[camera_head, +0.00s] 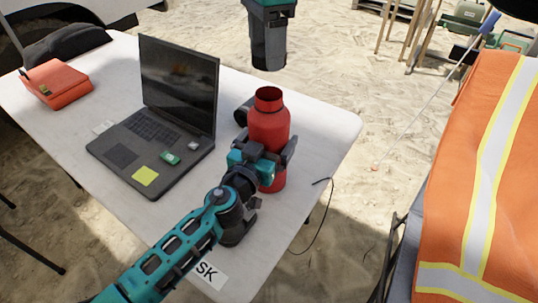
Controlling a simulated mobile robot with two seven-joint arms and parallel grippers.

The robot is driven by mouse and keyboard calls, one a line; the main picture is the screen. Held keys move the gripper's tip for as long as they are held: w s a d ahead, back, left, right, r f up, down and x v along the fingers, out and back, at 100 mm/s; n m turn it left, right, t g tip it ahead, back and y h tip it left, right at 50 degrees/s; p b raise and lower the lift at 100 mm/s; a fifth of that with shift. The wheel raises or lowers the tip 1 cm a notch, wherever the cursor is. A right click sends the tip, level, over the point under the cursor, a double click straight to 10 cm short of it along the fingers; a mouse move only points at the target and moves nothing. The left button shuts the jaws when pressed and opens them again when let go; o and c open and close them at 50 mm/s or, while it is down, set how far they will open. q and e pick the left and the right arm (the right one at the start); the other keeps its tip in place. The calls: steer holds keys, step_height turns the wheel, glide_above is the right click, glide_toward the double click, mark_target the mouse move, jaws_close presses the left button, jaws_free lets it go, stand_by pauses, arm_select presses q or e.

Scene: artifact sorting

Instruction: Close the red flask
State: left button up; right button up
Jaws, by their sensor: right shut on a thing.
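The red flask (268,125) stands upright near the right edge of the white table. Its narrow neck points up, and the top looks open and dark inside, with no lid on it. My right gripper (265,163) is shut around the lower body of the flask, hiding part of it. The flask's base shows below the fingers. A dark cylindrical thing (241,113) lies just behind the flask, partly hidden; I cannot tell whether it is the lid. My left gripper is not in view.
An open laptop (130,150) with a yellow note sits left of the flask. An orange case (56,83) lies at the table's far left. A dark bin (268,45) stands beyond the table (325,125). An orange vest (460,190) hangs at right.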

mark_target(266, 94)
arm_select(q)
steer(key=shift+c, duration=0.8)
arm_select(e)
steer(key=shift+f, duration=2.45)
steer(key=shift+f, duration=0.15)
steer(key=shift+f, duration=0.75)
steer(key=shift+f, duration=0.6)
